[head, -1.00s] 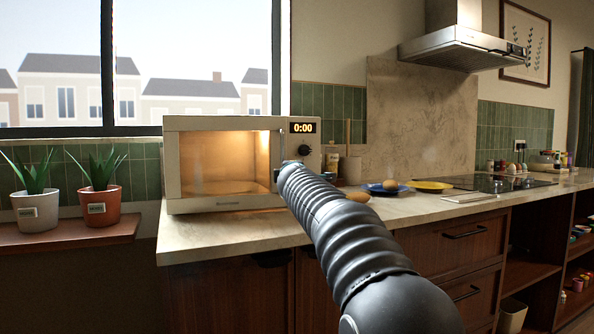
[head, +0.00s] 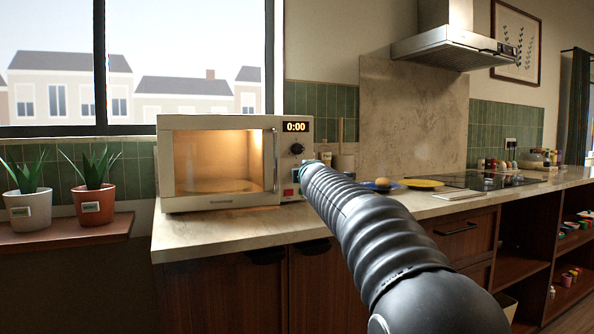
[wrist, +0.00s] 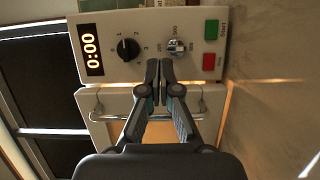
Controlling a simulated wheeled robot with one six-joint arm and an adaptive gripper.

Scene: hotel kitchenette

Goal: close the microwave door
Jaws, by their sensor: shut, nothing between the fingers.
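The cream microwave (head: 220,119) stands on the counter, its inside lit and seen through the door window. The microwave door (head: 168,165) looks almost flush with the front, its upright metal handle (head: 276,160) at the right. In the wrist view, the door handle (wrist: 112,118) runs behind my fingers, and a thin line of light shows along the door's edge beside the control panel (wrist: 190,20). My gripper (wrist: 160,72) is shut and empty, its tips in front of the panel near the lower dial. In the head view my arm hides the fingers.
The stone counter (head: 220,240) runs right to a yellow plate (head: 424,184) and a black hob (head: 480,180). Two potted plants (head: 93,185) stand on the sill at left. Free counter lies in front of the microwave.

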